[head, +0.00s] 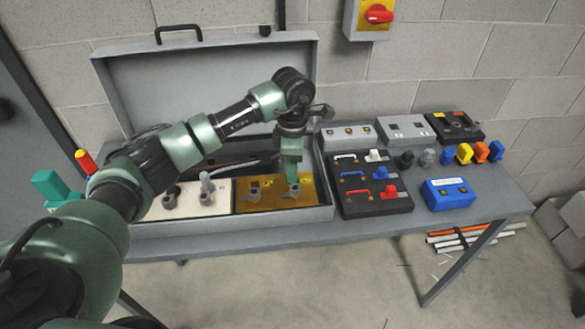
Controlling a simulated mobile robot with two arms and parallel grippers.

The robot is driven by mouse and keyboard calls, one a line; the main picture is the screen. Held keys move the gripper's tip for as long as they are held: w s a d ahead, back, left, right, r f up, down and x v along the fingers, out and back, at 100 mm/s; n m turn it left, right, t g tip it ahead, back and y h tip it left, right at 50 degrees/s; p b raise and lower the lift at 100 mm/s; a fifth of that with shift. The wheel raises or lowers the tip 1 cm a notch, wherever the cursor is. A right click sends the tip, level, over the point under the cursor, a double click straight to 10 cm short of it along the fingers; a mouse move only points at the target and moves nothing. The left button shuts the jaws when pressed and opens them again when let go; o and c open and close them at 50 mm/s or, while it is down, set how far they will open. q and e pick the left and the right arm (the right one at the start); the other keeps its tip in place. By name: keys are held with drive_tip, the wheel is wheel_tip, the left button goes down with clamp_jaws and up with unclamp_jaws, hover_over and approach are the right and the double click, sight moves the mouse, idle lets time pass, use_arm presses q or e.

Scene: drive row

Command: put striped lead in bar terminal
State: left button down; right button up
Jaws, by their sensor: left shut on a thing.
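My left gripper (291,158) is over the right part of the open grey case, pointing down and shut on a small green piece. This piece, which I take for the striped lead (292,174), stands upright between the fingers; its stripes are too small to make out. Its lower end is over or at a grey terminal on the gold-coloured bar plate (262,203); I cannot tell whether it is seated. A second grey terminal (254,193) sits on the plate's left half. My right gripper is not in view.
The grey case (240,219) has its lid raised behind my arm. A cream panel (221,201) with grey knobs lies left of the plate. A black panel (374,209) with coloured handles and a blue box (447,194) stand to the right, with several coloured plugs behind.

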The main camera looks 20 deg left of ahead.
use_arm(q)
drive_tip(key=c, duration=1.2)
unclamp_jaws()
wheel_tip(320, 180, up, 8)
drive_tip(key=shift+f+b, duration=0.1)
drive_tip(key=shift+b, duration=0.85)
drive_tip(key=shift+f, duration=0.1)
